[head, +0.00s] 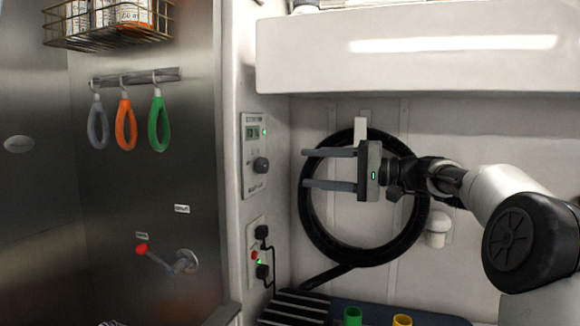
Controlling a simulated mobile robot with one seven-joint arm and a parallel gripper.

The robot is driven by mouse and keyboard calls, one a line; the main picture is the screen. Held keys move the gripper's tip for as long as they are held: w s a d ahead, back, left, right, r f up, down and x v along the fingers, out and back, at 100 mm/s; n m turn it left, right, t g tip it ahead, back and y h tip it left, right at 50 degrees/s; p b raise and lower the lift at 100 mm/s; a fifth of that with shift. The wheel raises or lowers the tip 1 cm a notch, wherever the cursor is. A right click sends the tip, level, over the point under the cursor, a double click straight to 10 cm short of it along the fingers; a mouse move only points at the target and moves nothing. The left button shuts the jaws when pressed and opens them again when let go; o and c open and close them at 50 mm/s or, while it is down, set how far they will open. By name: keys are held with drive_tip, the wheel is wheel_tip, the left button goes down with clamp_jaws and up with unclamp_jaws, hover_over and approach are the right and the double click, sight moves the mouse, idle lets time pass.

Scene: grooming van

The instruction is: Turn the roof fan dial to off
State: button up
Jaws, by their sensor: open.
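A dark round dial (261,165) sits on a pale control panel (254,185) on the narrow wall left of centre in the head view. The panel has a small display (253,132) and a lit green light above the dial. The lettering is too small to read, so I cannot tell the dial's setting or whether this is the roof fan dial. My gripper (304,168) is open and empty, its two fingers pointing left toward the panel. Its fingertips are to the right of the dial and apart from it in the picture.
A coiled black hose (313,225) hangs behind my gripper. Below the panel is an outlet plate (255,238) with black plugs and a cord. A red-tipped lever (142,249) and grooming loops (125,125) are on the steel wall at left. A white cabinet (420,60) overhangs above.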

drive_tip(key=v, duration=0.7)
drive_tip(key=shift+p, duration=0.3)
